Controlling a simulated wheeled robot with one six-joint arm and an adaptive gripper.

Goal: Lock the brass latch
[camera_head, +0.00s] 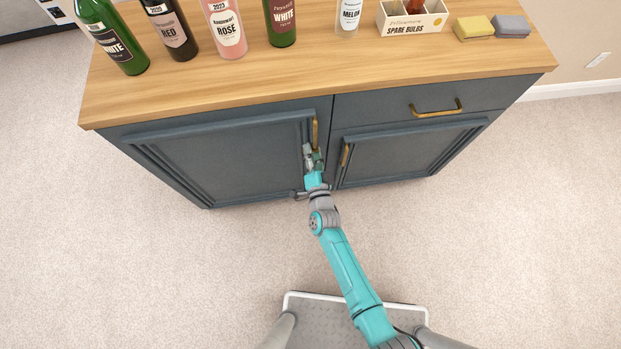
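My gripper (312,152) is at the front of the dark blue-grey cabinet, by the right edge of the left door (225,158). It is small in view, and whether its fingers are open or shut cannot be told. A vertical brass piece (316,132) shows on that door edge just above the gripper; its lower part is close to or behind the fingers. A second short brass piece (346,154) is on the right door (405,160), just right of the gripper. No part can be clearly made out as the latch; the gripper may hide it. Both doors look closed.
The drawer (390,103) above the right door has a brass pull (436,109) and looks closed. Several bottles, a spare bulbs box (408,22) and two sponges (490,27) stand on the wooden top (330,75). The carpet (130,270) around is clear.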

